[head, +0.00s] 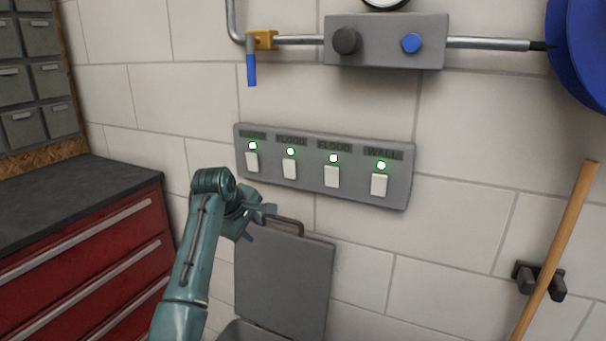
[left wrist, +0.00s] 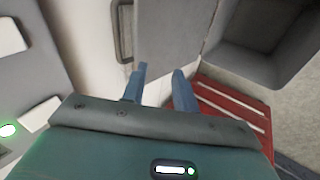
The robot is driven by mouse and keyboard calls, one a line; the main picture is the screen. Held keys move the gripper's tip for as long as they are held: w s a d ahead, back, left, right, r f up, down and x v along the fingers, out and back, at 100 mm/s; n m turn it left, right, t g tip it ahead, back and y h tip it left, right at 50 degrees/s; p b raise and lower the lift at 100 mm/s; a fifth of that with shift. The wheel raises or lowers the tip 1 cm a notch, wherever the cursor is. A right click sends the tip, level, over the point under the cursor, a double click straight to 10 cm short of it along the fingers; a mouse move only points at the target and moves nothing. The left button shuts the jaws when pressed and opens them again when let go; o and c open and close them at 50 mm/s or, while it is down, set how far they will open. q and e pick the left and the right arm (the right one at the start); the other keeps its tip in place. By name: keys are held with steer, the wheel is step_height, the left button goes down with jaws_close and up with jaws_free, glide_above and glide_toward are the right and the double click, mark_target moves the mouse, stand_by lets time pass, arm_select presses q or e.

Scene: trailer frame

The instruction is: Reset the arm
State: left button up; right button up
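My left arm reaches up from the bottom of the head view. Its gripper (head: 262,212) is in front of the wall, just below the left end of a grey switch panel (head: 222,0). In the left wrist view the two blue fingers of the left gripper (left wrist: 160,88) stand apart with nothing between them. The grey panel (head: 318,200) carries several white rocker switches, each with a lit green-ringed lamp above it. My right gripper is in neither view.
A grey lidded bin (head: 285,285) stands open below the panel, close to the left gripper. A red drawer cabinet (head: 85,245) is at left. A wooden handle (head: 555,250) hangs at right. A pipe with a grey box (head: 385,42) runs above.

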arm_select(q)
steer(key=s+a+f+m+t+y+p, duration=0.1)
steer(key=s+f+m, duration=0.3)
steer(key=s+f, duration=0.5)
steer(key=s+a+f+m+t+p, duration=0.15)
steer(key=s+f+m, duration=0.35)
steer(key=f, duration=0.6)
steer(key=s+d+m+h, duration=0.1)
steer(key=s+d+m, duration=0.2)
steer(key=s, duration=0.9)
steer(key=s+d+f+m+t+h+p, duration=0.1)
steer(key=s+d+m, duration=0.2)
steer(key=s, duration=0.8)
steer(key=shift+s+f+m+h, duration=0.15)
steer(key=shift+s+m+h, duration=0.2)
steer(key=shift+m, duration=0.15)
steer(key=shift+f, duration=0.1)
